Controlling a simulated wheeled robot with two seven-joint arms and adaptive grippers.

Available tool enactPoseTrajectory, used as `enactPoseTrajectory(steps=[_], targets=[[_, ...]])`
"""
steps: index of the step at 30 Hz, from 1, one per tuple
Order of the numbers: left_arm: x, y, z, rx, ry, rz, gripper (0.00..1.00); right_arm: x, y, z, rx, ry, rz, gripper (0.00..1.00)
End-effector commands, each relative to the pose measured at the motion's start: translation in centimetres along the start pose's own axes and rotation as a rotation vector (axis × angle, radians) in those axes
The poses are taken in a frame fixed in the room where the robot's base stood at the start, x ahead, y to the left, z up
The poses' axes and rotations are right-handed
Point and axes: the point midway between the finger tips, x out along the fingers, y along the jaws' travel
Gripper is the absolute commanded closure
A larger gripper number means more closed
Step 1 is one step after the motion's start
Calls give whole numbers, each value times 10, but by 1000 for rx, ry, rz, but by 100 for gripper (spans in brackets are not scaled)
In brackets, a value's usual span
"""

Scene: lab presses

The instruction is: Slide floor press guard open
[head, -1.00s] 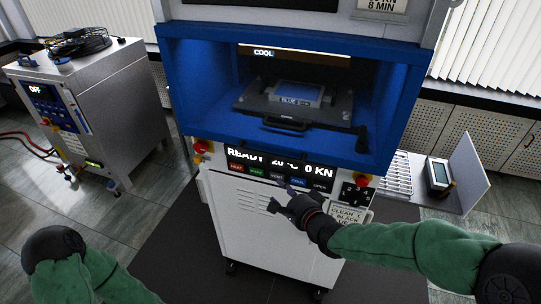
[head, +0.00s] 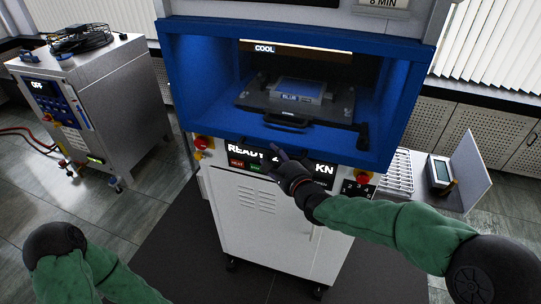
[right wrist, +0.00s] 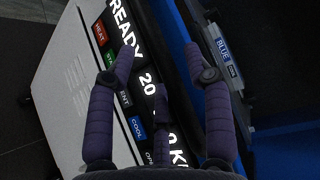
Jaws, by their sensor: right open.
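The floor press (head: 262,232) stands in the middle of the head view, a white cabinet with a blue housing (head: 185,95) on top. The housing's front shows its lit interior; I cannot tell a clear guard panel from an open front. A black handle bar (head: 290,125) runs low across the opening. My right gripper (head: 276,162) is open and empty, in front of the control panel just below the housing's lower edge. The right wrist view shows its spread fingers (right wrist: 160,65) over the panel, beside the blue edge. My left gripper is out of view.
Inside the housing, a plate carries a block (head: 298,90) marked BLUE. Red knobs (head: 201,142) flank the panel. A grey machine (head: 110,105) reading OFF stands at left. A side shelf (head: 430,190) with a small display device (head: 440,172) juts out at right.

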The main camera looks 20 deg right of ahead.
Motion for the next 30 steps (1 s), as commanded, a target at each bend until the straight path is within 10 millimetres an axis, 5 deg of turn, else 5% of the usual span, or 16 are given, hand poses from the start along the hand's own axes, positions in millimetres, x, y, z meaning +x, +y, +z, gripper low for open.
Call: enactPoseTrajectory(steps=[7,18,24,30], targets=[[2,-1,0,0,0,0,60,23,0,0,-1,-1,0,49],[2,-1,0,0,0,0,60,27,0,0,0,0,0,49],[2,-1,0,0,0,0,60,27,0,0,0,0,0,100],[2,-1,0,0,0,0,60,26,-1,0,0,0,0,100]])
